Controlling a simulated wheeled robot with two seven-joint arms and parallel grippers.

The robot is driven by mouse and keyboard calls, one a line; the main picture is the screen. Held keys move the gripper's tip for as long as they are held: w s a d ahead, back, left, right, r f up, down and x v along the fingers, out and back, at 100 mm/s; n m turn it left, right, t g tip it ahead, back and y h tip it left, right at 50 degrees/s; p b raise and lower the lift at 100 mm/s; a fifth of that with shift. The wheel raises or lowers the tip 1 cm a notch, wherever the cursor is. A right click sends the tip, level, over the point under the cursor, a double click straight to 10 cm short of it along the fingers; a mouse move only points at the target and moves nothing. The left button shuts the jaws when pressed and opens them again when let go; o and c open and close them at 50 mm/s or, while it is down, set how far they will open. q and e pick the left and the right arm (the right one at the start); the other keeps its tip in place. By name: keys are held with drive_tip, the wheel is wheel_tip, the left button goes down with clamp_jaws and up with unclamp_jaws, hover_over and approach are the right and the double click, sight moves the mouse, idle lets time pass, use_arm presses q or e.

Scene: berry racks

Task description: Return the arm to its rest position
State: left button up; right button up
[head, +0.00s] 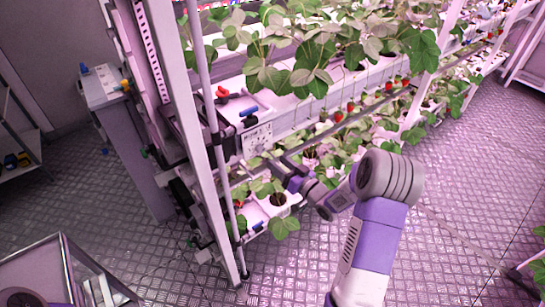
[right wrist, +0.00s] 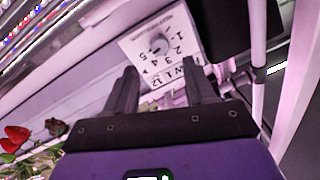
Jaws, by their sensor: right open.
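My right arm comes in from the bottom right of the head view and bends at the elbow, reaching left toward the berry rack (head: 207,120). My right gripper (head: 272,166) is close in front of a white dial plate (head: 258,140) on the rack. In the right wrist view the gripper (right wrist: 165,78) is open, with nothing between its two dark fingers. The dial plate (right wrist: 180,58) with its numbers and round grey knob (right wrist: 158,48) lies beyond the fingertips. I cannot tell whether a finger touches it. My left gripper is not in view.
Rack shelves with strawberry plants (head: 310,60) and red berries stretch right behind the arm. A red handle (head: 222,92) and a blue handle (head: 249,112) sit above the dial. A metal cart (head: 62,262) stands at bottom left. Floor (head: 450,210) right of the arm is mostly free.

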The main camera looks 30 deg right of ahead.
drive_tip(key=shift+s, duration=0.4)
drive_tip(key=s+a+f+m+g+p, duration=0.15)
drive_tip(key=a+f+g, duration=0.25)
drive_tip(key=a+f, duration=0.4)
drive_tip(key=s+a+f+m+g+p, duration=0.1)
drive_tip(key=s+a+f+g, duration=0.2)
drive_tip(key=a+f+g, duration=0.55)
drive_tip(key=s+a+f+g+p, duration=0.1)
drive_tip(key=s+a+f, duration=0.3)
drive_tip(key=s, duration=0.5)
drive_tip(key=s+a+f+n+g, duration=0.1)
drive_tip(key=s+a+f+g, duration=0.3)
drive_tip(key=s, duration=0.5)
drive_tip(key=shift+s+a+f+y+p, duration=0.3)
drive_tip(key=shift+a+f+p, duration=0.1)
drive_tip(key=shift+a, duration=0.75)
